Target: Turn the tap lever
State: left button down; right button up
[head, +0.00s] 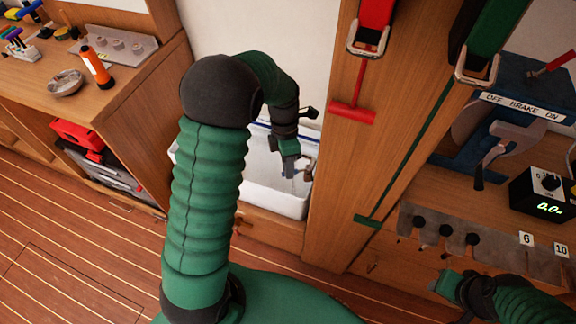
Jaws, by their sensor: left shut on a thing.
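The tap (307,174) is a small grey metal fitting at the right side of a white sink (290,207), in the middle of the head view. My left gripper (291,170) reaches down over the sink and is shut on the tap lever. The lever is mostly hidden by the green fingers, so its angle cannot be told. My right gripper (446,285) is low at the right, in front of the bench edge and well apart from the tap. Its jaw opening is unclear.
A wooden post (340,150) stands close to the right of the sink, with a red T-handle (352,113) hanging on it. A wooden cabinet (150,90) stands to the left. At right are a blue brake device (520,105) and a black meter (540,195).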

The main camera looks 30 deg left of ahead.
pick_arm(q)
jog(key=shift+w+a+r+m+g+y+p, duration=0.1)
jog(key=shift+w+a+m+y+p, duration=0.1)
jog(key=shift+w+m+p, duration=0.6)
jog(key=shift+w+a+m+g+y+p, duration=0.1)
jog(key=shift+w+a+m+p, duration=0.15)
jog(key=shift+m+p, duration=0.95)
jog(key=shift+w+a+r+m+g+y+p, duration=0.1)
jog(key=shift+w+a+m+p, duration=0.1)
jog(key=shift+w+m+p, duration=0.6)
jog(key=shift+s+p, duration=0.25)
jog(key=shift+p, duration=0.1)
jog(key=c, duration=1.5)
grip_release()
jog(key=shift+f, duration=0.1)
jog(key=shift+o, duration=0.5)
jog(key=shift+s, duration=0.1)
